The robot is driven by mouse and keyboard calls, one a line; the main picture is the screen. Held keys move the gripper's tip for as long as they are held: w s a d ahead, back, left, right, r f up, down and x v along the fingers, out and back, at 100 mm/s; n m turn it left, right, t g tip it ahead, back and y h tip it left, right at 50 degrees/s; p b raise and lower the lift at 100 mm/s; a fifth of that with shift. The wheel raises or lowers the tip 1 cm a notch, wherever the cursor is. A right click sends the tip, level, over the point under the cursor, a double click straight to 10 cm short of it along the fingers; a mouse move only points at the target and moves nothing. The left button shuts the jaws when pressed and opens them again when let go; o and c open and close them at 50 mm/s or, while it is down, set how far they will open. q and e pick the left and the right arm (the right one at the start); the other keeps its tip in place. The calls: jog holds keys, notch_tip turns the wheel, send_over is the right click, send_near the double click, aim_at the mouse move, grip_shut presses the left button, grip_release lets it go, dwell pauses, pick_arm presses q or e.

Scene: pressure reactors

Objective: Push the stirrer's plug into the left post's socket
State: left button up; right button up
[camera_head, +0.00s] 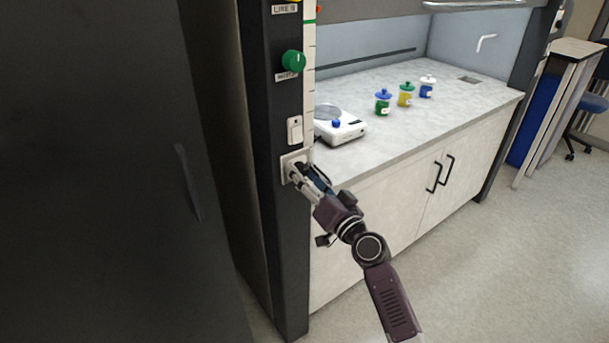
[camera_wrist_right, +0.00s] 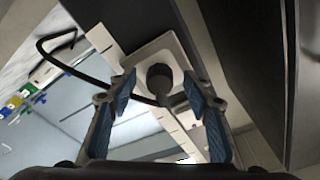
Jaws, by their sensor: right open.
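The plug (camera_wrist_right: 158,80) is dark and round-bodied and shows in the right wrist view against the white socket (camera_wrist_right: 172,47). It looks seated at the socket face; how deep I cannot tell. The socket also shows in the head view (camera_head: 287,163), low on the dark left post (camera_head: 270,100). My right gripper (camera_head: 301,172) is open at the socket, its blue-padded fingers on either side of the plug with visible gaps. A dark cable (camera_wrist_right: 85,76) loops at the left. The white stirrer (camera_head: 342,131) stands on the counter. My left gripper is out of view.
A white switch (camera_head: 295,130) and a green knob (camera_head: 293,61) sit above the socket on the post. Green, yellow and blue jars (camera_head: 405,95) stand on the counter (camera_head: 400,131). White cabinet doors (camera_head: 400,205) lie below.

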jog(key=shift+s+d, duration=0.15)
jog(key=v, duration=1.1)
jog(key=shift+s, duration=0.3)
jog(key=shift+d+f, duration=0.1)
jog(key=s+d+f+g+h, duration=0.1)
jog(key=d+f+h, duration=0.1)
jog(key=f, duration=0.9)
jog(key=d+f+g+h, duration=0.2)
jog(key=f, duration=0.8)
jog(key=s+d+f+g+h, duration=0.25)
jog(key=s+f, duration=0.35)
jog(key=f, duration=0.5)
jog(key=s+d+f+g+h, duration=0.1)
jog(key=s+d+f+g, duration=0.15)
jog(key=s+f, duration=0.6)
jog(key=s+d+f+n+g+h, duration=0.1)
jog(key=s+d+f+g, duration=0.15)
jog(key=s+f, duration=0.65)
jog(key=s+d+f+g, duration=0.1)
jog(key=s+d+f, duration=0.2)
jog(key=s+f, duration=0.6)
jog(key=s+d+f+n+g+h, duration=0.1)
jog(key=s+f+g, duration=0.1)
jog(key=s, duration=0.8)
jog(key=s+d+f+g, duration=0.1)
jog(key=s+f, duration=0.3)
jog(key=s, duration=0.6)
jog(key=shift+d+f+n+g+h, duration=0.2)
jog(key=shift+d+n+g+h, duration=0.2)
jog(key=shift+d, duration=0.35)
